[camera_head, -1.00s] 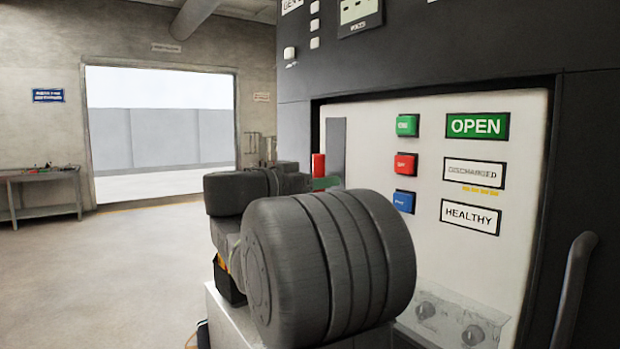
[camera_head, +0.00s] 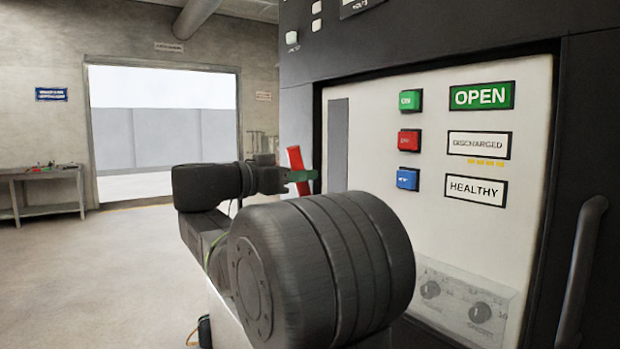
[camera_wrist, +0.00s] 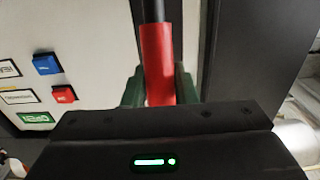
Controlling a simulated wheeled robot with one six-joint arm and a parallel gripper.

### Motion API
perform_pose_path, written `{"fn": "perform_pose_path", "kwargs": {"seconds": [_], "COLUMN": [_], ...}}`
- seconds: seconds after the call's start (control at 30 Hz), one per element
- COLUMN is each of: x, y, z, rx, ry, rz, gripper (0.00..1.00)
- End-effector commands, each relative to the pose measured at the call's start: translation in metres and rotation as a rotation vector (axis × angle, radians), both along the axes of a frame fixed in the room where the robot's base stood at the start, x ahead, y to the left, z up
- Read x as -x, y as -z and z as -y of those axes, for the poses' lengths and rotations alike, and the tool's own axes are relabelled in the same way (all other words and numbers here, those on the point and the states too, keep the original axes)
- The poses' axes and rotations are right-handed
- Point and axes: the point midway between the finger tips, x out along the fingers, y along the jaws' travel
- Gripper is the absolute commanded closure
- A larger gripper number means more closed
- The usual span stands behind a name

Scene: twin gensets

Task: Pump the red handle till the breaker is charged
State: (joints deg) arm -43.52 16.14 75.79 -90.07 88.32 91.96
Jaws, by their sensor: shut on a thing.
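The red handle (camera_head: 295,163) sticks out at the left of the breaker panel (camera_head: 380,220), its top tilted left, away from the panel. My gripper (camera_head: 302,175) has its green fingers closed around it. In the wrist view the red grip (camera_wrist: 157,65) of the handle, on a dark rod, sits between the two green fingers (camera_wrist: 159,88). The breaker's state window (camera_head: 478,145) reads DISCHARGED, with a row of small yellow marks below it. Above it a green sign (camera_head: 481,95) reads OPEN. My forearm hides the lower left of the panel.
Green, red and blue buttons (camera_head: 409,140) sit on the panel right of the handle, with a HEALTHY sign (camera_head: 476,190) beside them. Two knobs (camera_head: 456,300) are lower down. A grey door handle (camera_head: 583,265) juts out at right. The floor at left is clear up to a workbench (camera_head: 45,190).

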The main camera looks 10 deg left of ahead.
Motion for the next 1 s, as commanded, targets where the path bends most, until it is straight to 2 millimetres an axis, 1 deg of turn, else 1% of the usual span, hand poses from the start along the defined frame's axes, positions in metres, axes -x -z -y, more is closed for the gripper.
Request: {"fn": "perform_pose_path", "kwargs": {"seconds": [0.03,0.1,0.3,0.4,0.53,0.63,0.9,1.0], "x": [0.003,0.008,0.026,0.032,0.034,0.036,0.051,0.057], "y": [0.008,0.017,0.034,0.037,0.037,0.043,0.077,0.086], "z": [-0.004,-0.010,-0.027,-0.032,-0.034,-0.036,-0.052,-0.057], "rx": [-0.001,-0.001,-0.001,0.000,0.000,0.001,-0.001,0.000], "ry": [-0.002,-0.004,-0.003,-0.002,-0.001,-0.002,-0.003,-0.003], "rz": [-0.002,-0.002,-0.002,-0.003,-0.003,-0.002,-0.002,-0.003], "gripper": [1.00,1.00,1.00,1.00,1.00,1.00,1.00,1.00]}}
